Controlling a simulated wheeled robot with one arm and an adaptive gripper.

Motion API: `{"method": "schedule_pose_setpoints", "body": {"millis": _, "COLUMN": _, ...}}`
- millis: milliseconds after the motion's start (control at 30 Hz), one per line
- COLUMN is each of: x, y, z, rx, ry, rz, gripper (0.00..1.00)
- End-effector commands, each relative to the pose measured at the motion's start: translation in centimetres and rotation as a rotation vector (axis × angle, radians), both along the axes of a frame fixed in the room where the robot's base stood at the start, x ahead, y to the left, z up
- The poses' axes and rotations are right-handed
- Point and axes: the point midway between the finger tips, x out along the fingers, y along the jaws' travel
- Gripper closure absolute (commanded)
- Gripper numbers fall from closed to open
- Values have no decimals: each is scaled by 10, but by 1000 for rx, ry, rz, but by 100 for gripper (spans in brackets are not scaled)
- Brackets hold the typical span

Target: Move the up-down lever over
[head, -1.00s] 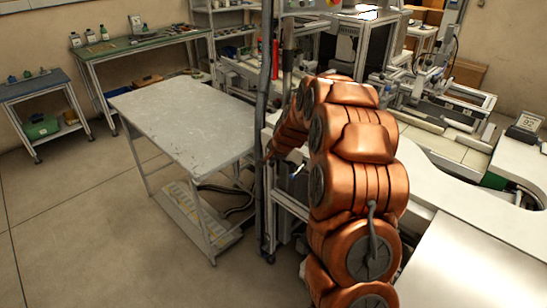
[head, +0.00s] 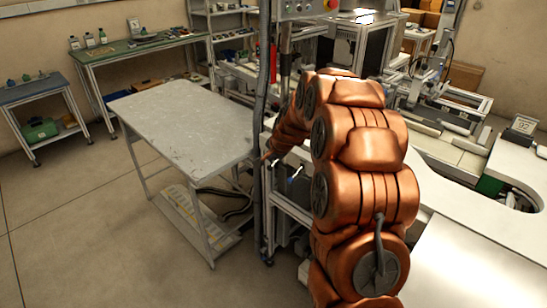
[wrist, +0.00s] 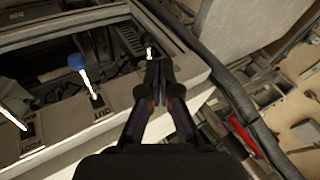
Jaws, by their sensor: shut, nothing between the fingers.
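In the wrist view my gripper (wrist: 158,78) is shut and empty, with its fingertips over the edge of a grey machine panel (wrist: 62,140). A short lever with a pale tip (wrist: 149,50) stands just beyond and left of the fingertips; I cannot tell whether they touch it. Its base and any label are hidden by the gripper. A blue-knobbed lever (wrist: 78,62) stands further left, tilted, by an upside-down label. A third lever (wrist: 14,118) with a white stem is at the left edge. I cannot read which one is marked up-down. In the head view the gripper is not clearly visible.
A dark hose (wrist: 225,78) runs close to the right of my gripper. A grey table (head: 185,120) stands left of the machine in the head view, with open floor left of it. A control box (head: 305,8) hangs on a post above my arm.

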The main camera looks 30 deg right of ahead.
Motion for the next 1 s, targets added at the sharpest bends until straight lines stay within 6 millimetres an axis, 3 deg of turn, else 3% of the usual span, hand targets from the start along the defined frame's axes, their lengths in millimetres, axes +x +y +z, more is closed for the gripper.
{"method": "schedule_pose_setpoints", "body": {"millis": 800, "x": -61, "y": 23, "z": 67, "rx": 0, "ry": -4, "rz": -5, "gripper": 100}}
{"method": "schedule_pose_setpoints", "body": {"millis": 1000, "x": -68, "y": 26, "z": 74, "rx": 1, "ry": 0, "rz": -4, "gripper": 100}}
